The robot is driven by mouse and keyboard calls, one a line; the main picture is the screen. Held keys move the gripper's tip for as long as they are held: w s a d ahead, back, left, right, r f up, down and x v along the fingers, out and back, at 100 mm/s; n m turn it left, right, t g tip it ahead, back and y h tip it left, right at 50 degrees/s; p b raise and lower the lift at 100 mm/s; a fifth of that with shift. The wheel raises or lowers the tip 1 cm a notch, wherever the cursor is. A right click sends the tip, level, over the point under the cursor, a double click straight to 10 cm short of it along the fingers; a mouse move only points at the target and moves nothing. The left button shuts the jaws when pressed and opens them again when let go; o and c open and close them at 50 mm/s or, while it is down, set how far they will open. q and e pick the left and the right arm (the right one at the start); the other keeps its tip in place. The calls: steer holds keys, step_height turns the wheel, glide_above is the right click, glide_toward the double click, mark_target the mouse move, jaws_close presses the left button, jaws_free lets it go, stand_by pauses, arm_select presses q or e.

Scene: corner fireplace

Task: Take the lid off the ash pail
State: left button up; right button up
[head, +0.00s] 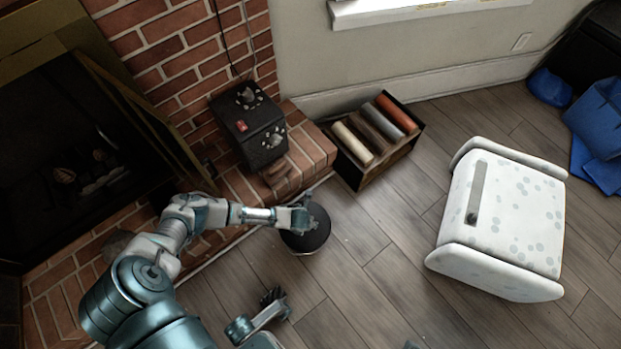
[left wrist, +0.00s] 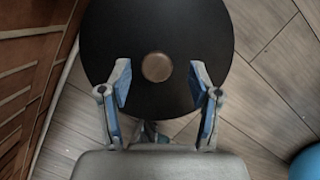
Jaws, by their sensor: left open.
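The ash pail stands on the wood floor beside the brick hearth, seen from above with its round black lid (head: 314,240) on top. In the left wrist view the lid (left wrist: 157,25) fills the upper middle, with a round brown knob (left wrist: 157,67) at its centre. My left gripper (head: 304,215) is over the lid, and in the left wrist view its open fingers (left wrist: 162,78) stand on either side of the knob, apart from it. The pail's body is mostly hidden under the lid. What looks like my right gripper (head: 272,297) is low in the head view, holding nothing visible.
A dark box with knobs (head: 250,128) stands on the brick hearth (head: 313,150). A wooden crate (head: 408,150) of rolls is behind the pail. A white spotted cabinet (head: 515,220) stands at right, with blue items (head: 598,120) beyond. Floor between pail and cabinet is clear.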

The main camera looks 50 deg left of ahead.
arm_select(q)
step_height(320, 180, down, 3)
steer(key=shift+s+a+r+b, duration=0.1)
steer(key=shift+r+b, duration=0.05)
steer(key=shift+b, duration=0.15)
steer(key=shift+w+a+f, duration=0.15)
steer(key=shift+w+f, duration=0.05)
steer(key=shift+w+a, duration=0.1)
steer(key=shift+w, duration=0.05)
steer(key=shift+r, duration=0.15)
jaws_close()
steer(key=shift+r, duration=0.1)
